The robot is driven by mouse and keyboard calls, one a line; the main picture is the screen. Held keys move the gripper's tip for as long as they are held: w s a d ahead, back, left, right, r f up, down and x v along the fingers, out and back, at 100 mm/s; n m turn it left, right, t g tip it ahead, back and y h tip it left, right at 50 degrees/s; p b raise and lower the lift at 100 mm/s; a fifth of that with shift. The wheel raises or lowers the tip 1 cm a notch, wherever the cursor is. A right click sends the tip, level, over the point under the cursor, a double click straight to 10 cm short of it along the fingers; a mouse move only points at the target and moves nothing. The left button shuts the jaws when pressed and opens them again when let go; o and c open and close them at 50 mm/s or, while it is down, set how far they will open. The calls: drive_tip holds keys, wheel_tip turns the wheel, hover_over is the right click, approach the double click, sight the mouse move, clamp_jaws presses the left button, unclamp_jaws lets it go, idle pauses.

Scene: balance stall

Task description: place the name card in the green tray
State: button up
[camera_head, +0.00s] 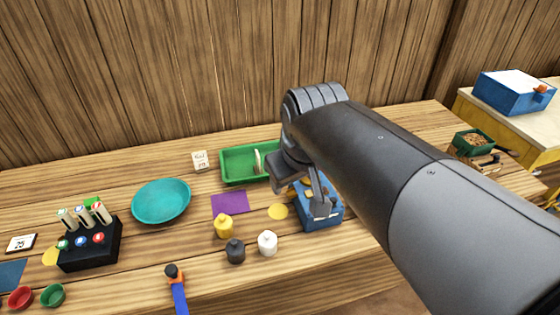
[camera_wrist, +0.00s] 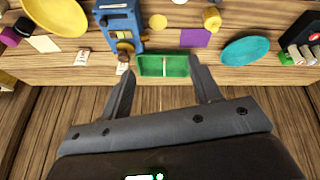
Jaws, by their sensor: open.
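The green tray (camera_head: 232,180) lies near the back wall, left of my gripper; it also shows in the wrist view (camera_wrist: 148,76), beyond and between my fingertips. A thin cream piece (camera_head: 258,161) stands upright inside it; I cannot tell what it is. I cannot read which is the name card. My gripper (camera_head: 300,190) is open and empty, over the counter by the blue box; its fingers show in the wrist view (camera_wrist: 162,70).
A blue box-like device (camera_head: 322,222) sits below my gripper. A teal plate (camera_head: 161,201), purple mat (camera_head: 230,202), yellow (camera_head: 223,227), black (camera_head: 235,252) and white (camera_head: 267,244) weights, and a black holder (camera_head: 90,252) occupy the left. The plank wall (camera_head: 200,70) bounds the back.

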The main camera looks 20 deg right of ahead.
drive_tip(key=s+f+m, duration=0.2)
drive_tip(key=s, duration=0.3)
drive_tip(key=shift+s+f+m+t, duration=0.2)
drive_tip(key=shift+s+m+t, duration=0.1)
drive_tip(key=shift+s+t, duration=0.1)
drive_tip(key=shift+o, duration=0.3)
